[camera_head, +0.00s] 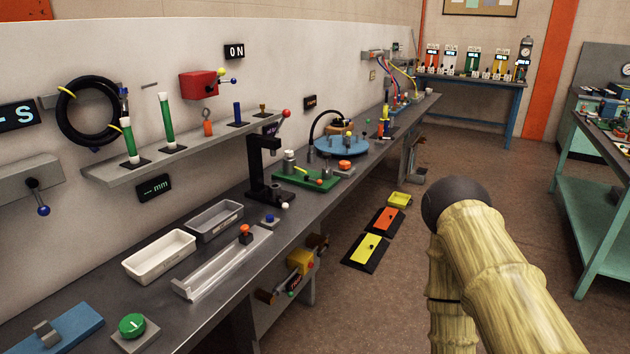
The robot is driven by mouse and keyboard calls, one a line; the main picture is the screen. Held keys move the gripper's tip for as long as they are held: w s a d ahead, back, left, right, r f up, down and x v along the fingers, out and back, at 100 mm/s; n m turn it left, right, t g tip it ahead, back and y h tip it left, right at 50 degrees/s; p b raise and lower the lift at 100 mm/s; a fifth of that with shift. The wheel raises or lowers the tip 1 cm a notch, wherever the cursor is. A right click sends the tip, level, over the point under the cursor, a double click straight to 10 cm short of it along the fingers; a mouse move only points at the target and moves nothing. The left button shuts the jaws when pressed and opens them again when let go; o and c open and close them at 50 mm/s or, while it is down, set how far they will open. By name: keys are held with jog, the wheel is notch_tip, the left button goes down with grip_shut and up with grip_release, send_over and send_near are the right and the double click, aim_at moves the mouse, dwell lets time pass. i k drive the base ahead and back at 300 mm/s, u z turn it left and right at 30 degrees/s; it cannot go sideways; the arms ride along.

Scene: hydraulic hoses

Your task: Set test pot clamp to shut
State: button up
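I cannot tell for certain which item is the test pot clamp. A green base (307,178) on the long bench carries a small metal cylinder (289,160) and a small lever with a yellow knob. Behind it, a blue round plate (341,146) carries a tan-topped round part (340,128) with a black hose arching over its left side. Whether any clamp there is open or shut is too small to tell. My arm, in a yellow ribbed cover with a dark rounded end, rises at the right, away from the bench. My gripper does not show.
The long grey bench (122,288) holds white and grey trays (160,255), a black press (262,165) and a green knob (132,325). Yellow and orange pedals (370,247) lie on the floor beside it. A teal table (600,180) stands right; brown floor between is open.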

aim_at(319, 182)
jog(key=z, duration=0.5)
jog(key=i, duration=1.3)
jog(key=u, duration=0.4)
